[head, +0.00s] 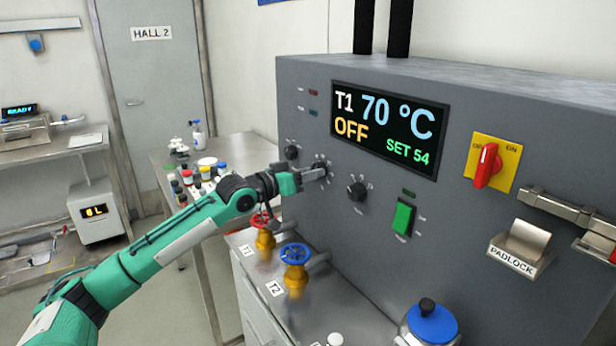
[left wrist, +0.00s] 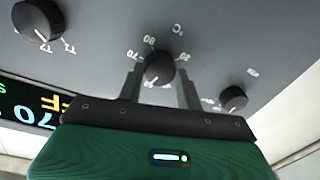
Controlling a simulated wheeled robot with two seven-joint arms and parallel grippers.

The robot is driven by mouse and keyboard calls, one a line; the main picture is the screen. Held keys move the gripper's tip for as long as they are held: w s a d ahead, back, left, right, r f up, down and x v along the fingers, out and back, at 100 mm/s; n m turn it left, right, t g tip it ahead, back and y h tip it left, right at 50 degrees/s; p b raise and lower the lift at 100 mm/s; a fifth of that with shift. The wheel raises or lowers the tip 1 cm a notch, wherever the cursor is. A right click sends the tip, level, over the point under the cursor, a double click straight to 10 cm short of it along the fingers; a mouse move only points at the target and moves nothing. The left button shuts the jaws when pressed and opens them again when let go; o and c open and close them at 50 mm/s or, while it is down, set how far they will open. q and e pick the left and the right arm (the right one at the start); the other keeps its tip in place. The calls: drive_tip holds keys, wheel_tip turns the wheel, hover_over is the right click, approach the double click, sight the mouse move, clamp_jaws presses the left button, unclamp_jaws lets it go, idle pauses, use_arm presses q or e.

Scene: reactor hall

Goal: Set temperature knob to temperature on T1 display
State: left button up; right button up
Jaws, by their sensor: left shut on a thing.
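The dark temperature knob (left wrist: 159,67), with a °C scale around it, is between the two fingers of my left gripper (left wrist: 160,85), which is shut on it. In the head view my left gripper (head: 305,175) reaches the grey panel at this knob and partly hides it. The knob's pointer and nearest scale number are hard to read. The display (head: 390,127) reads T1 70 °C, OFF, and SET 54. My right gripper is not in view.
The T1/T2 selector knob (head: 357,190) and another small knob (head: 291,152) flank the temperature knob. A green switch (head: 403,217) and a red-on-yellow switch (head: 487,165) are farther right. A red valve (head: 262,222) and a blue valve (head: 295,254) stand below my gripper.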

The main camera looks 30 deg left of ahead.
use_arm(q)
drive_tip(key=shift+a+f+m+t+p, duration=0.15)
drive_tip(key=shift+m+p, duration=0.55)
drive_tip(key=shift+m, duration=2.85)
drive_tip(key=shift+d+f+m+t+p, duration=0.2)
drive_tip(key=shift+m+p, duration=0.5)
drive_tip(key=shift+m, duration=2.85)
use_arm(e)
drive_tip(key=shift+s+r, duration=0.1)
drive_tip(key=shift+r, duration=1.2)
use_arm(q)
drive_tip(key=shift+m+h, duration=0.3)
drive_tip(key=o, duration=1)
drive_tip(key=shift+w+a+r, duration=0.1)
drive_tip(key=shift+a, duration=0.1)
